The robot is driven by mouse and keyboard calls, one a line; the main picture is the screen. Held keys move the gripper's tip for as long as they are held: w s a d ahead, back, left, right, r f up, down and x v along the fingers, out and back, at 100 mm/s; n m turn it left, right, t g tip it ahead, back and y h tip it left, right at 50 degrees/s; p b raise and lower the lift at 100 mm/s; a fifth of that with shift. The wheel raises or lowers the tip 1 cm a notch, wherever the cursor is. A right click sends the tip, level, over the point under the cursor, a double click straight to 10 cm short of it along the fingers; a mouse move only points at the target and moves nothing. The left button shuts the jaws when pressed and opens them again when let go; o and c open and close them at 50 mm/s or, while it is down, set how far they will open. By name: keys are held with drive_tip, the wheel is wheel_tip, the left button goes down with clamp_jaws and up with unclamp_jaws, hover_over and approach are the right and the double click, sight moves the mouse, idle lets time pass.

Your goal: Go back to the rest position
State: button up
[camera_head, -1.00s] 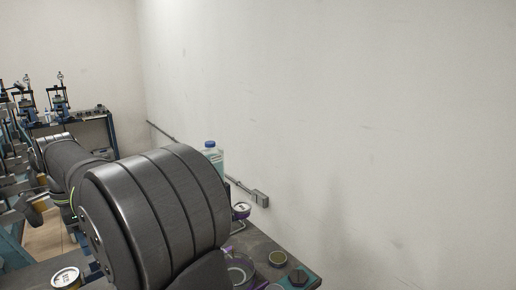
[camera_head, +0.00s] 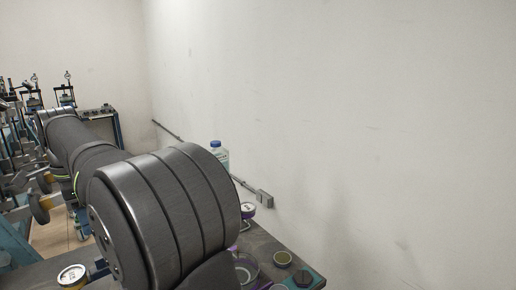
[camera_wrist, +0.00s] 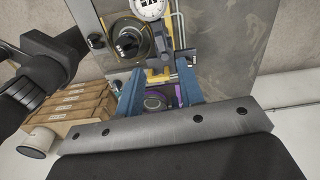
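My gripper (camera_wrist: 160,80) shows in the wrist view as two blue fingers standing apart above a bolted metal bar. I see nothing held between them; a purple ring-shaped thing (camera_wrist: 154,101) shows beyond the gap. In the head view my dark arm fills the lower left and stretches away toward the back left. My gripper cannot be made out there.
In the wrist view a dial gauge (camera_wrist: 148,8) and wooden boxes (camera_wrist: 85,105) lie beyond the fingers. Several lever frames (camera_head: 65,92) stand back left.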

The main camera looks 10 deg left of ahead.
sight(99, 260)
wheel_tip(99, 260, down, 12)
drive_tip(key=shift+r, duration=0.25)
drive_tip(key=shift+s+d+r+n, duration=0.1)
drive_tip(key=shift+s+d+n, duration=0.15)
drive_tip(key=shift+n, duration=0.65)
drive_tip(key=shift+s+d+n, duration=0.1)
drive_tip(key=shift+d+n, duration=0.2)
drive_tip(key=shift+n, duration=0.6)
